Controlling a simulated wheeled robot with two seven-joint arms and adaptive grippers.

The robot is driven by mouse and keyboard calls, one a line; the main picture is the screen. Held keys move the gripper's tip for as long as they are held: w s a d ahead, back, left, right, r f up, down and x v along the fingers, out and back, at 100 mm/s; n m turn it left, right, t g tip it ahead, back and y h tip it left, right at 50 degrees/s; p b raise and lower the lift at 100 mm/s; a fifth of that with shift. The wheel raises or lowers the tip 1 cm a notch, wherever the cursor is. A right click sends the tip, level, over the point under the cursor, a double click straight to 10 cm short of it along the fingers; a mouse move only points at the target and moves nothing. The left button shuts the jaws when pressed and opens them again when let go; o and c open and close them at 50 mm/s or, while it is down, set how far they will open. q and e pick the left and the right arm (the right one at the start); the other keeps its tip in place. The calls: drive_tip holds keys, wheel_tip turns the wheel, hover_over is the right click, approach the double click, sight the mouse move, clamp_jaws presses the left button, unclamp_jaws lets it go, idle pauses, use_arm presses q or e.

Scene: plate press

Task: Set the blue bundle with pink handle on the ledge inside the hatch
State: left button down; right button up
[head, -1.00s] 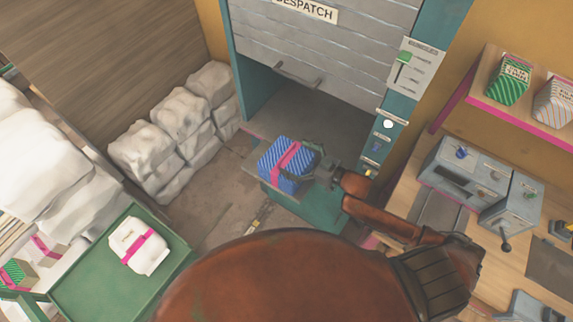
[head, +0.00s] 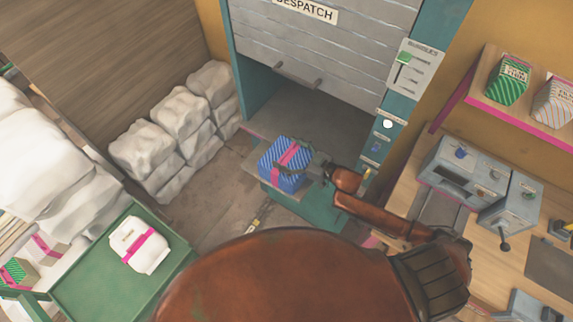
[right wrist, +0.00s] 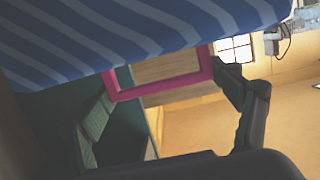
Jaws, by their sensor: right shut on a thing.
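The blue striped bundle (head: 281,166) with its pink band and handle is at the front of the hatch in the head view. My right gripper (head: 304,163) is shut on it from the right side. In the right wrist view the blue bundle (right wrist: 120,35) fills the top, and its pink handle (right wrist: 160,82) hangs below it. The ledge (head: 322,130) inside the despatch hatch lies behind the bundle, in shadow. The bundle overlaps the ledge's front edge in the picture; I cannot tell whether it touches it. My left gripper is not in view.
The hatch shutter (head: 320,50) is raised partway above the opening. The teal right post (head: 382,150) stands close to my right gripper. White sacks (head: 180,120) are piled at left. A green cart (head: 95,275) holds a white bundle. A workbench with grey boxes (head: 465,175) is at right.

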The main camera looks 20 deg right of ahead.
drive_tip(key=c, duration=0.9)
drive_tip(key=shift+r, duration=0.2)
drive_tip(key=shift+c, duration=0.9)
